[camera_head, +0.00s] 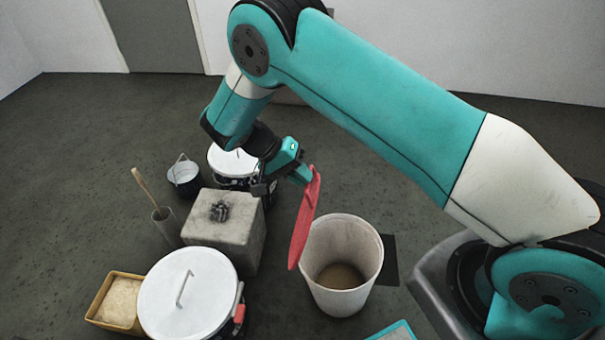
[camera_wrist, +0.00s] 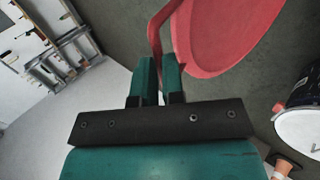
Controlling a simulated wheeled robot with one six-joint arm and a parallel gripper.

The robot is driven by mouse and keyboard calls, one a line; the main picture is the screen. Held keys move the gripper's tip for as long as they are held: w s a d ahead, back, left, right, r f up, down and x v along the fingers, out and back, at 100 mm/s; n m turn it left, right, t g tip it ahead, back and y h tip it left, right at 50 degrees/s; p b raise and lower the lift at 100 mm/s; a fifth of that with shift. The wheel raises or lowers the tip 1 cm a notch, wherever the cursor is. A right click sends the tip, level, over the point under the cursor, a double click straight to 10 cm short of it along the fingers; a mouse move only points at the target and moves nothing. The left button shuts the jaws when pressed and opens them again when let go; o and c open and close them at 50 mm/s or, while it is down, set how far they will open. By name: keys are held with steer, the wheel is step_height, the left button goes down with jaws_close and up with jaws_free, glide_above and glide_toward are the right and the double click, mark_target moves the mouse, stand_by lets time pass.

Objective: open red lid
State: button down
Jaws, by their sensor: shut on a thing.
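The red lid (camera_head: 304,222) stands on edge, steeply tilted, at the left rim of an open white bucket (camera_head: 342,262). The bucket's mouth is uncovered and brownish contents show at its bottom. My gripper (camera_head: 300,175) is at the upper end of the lid, above and left of the bucket. In the wrist view my gripper's fingers (camera_wrist: 158,75) are shut on a thin red handle at the edge of the lid (camera_wrist: 225,35). Whether the lid touches the bucket's rim is unclear.
A large pot with a white lid (camera_head: 188,295) stands at the front left, beside a yellow tray (camera_head: 119,302). A grey block (camera_head: 226,230) with a dark object on top, a small pail (camera_head: 184,175) and another white-lidded pot (camera_head: 231,162) stand behind. The floor at far left is clear.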

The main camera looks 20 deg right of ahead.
steer(key=shift+f, duration=0.2)
stand_by(0.5)
steer(key=c, duration=1.2)
jaws_free()
